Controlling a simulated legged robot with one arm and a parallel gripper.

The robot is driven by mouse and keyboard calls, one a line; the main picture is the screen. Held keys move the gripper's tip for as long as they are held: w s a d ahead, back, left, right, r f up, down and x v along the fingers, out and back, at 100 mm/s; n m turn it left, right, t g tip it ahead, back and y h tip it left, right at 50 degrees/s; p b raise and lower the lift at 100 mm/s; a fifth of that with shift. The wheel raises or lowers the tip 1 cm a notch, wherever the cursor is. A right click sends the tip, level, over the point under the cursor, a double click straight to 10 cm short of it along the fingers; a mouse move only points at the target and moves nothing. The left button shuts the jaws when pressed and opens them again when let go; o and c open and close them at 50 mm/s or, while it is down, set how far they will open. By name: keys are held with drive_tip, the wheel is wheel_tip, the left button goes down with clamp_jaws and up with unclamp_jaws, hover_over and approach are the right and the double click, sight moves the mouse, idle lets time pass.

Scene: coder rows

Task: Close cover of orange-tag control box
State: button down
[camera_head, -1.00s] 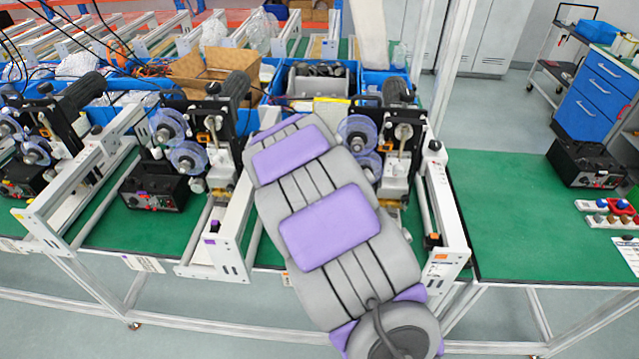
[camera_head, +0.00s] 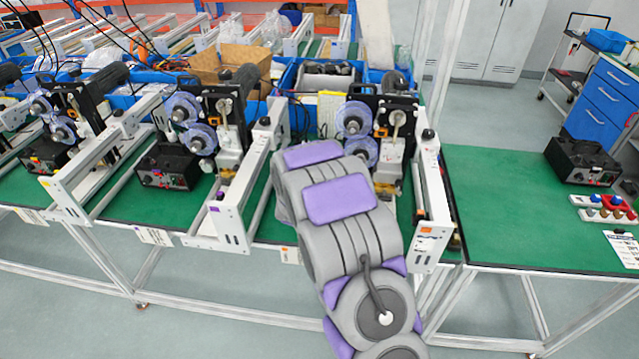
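The orange-tag control box is not visible; my grey and purple arm blocks much of the station in the middle right. A small orange mark (camera_head: 424,244) shows on the white end plate of that station, just right of my arm. Black control boxes show at other stations: one (camera_head: 168,166) left of my arm with a purple tag, one (camera_head: 45,156) at the far left with a yellow tag. My arm reaches from the bottom edge towards the station. My gripper does not show beyond the arm, so its state is hidden.
A black box (camera_head: 583,162) with its top raised sits on the right green table (camera_head: 500,210). White rails and spool machines (camera_head: 190,125) fill the left bench. Blue bins (camera_head: 285,75) stand behind. A blue drawer cabinet (camera_head: 605,95) is at right.

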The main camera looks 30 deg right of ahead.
drive_tip(key=shift+a+f, duration=0.1)
drive_tip(key=shift+f, duration=0.05)
idle(0.4)
drive_tip(key=c, duration=1)
unclamp_jaws()
drive_tip(key=shift+f, duration=0.1)
drive_tip(key=shift+c, duration=0.2)
